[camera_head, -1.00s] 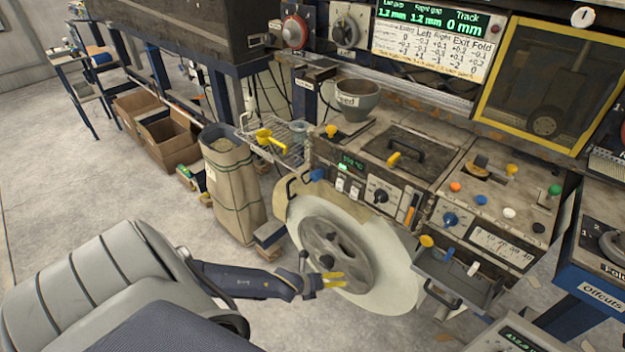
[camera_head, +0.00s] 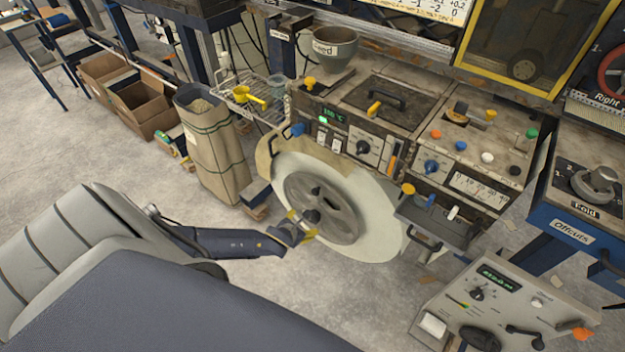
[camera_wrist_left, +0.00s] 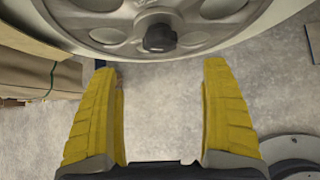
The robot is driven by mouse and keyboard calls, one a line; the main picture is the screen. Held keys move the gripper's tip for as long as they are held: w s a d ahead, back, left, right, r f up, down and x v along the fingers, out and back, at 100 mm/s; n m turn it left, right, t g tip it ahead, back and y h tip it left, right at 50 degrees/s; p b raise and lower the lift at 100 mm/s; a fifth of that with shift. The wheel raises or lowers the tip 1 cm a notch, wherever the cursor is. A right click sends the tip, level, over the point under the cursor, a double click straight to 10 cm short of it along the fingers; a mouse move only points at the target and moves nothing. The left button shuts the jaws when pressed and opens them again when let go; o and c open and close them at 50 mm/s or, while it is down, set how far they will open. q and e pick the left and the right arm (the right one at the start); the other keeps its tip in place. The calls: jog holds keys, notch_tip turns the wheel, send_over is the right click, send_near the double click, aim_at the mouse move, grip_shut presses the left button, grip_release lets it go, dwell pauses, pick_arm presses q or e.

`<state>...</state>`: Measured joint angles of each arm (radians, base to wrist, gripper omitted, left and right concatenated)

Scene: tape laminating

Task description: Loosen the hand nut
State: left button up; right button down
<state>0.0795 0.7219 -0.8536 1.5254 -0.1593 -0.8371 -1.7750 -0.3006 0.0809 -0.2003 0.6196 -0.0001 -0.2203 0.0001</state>
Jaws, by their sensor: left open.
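The hand nut is a dark knob (camera_head: 311,216) on the hub of the grey wheel (camera_head: 345,222), which sits in the middle of a large pale reel (camera_head: 378,215). In the left wrist view the knob (camera_wrist_left: 160,38) is ahead of my fingers, near the top and between their lines. My left gripper (camera_head: 302,226) has yellow fingers spread apart with nothing between them. It is just in front of the hub, lower left of the knob. In the wrist view (camera_wrist_left: 163,95) a gap shows between the fingertips and the knob. My right gripper is not in view.
A paper sack (camera_head: 212,150) stands left of the reel. A dark tray (camera_head: 435,225) juts out to its right. A grey control box (camera_head: 505,305) is at the lower right. The floor (camera_head: 130,165) left of my arm is clear.

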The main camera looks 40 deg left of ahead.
aim_at(312, 218)
pick_arm(q)
jog(key=shift+x, duration=6.65)
jog(key=c, duration=1.2)
jog(key=shift+a+n+h, duration=0.1)
jog(key=shift+n+h, duration=0.4)
jog(key=shift+h, duration=0.4)
jog(key=shift+f+n+h, duration=0.1)
jog(key=shift+n+h, duration=0.8)
jog(key=shift+h, duration=1)
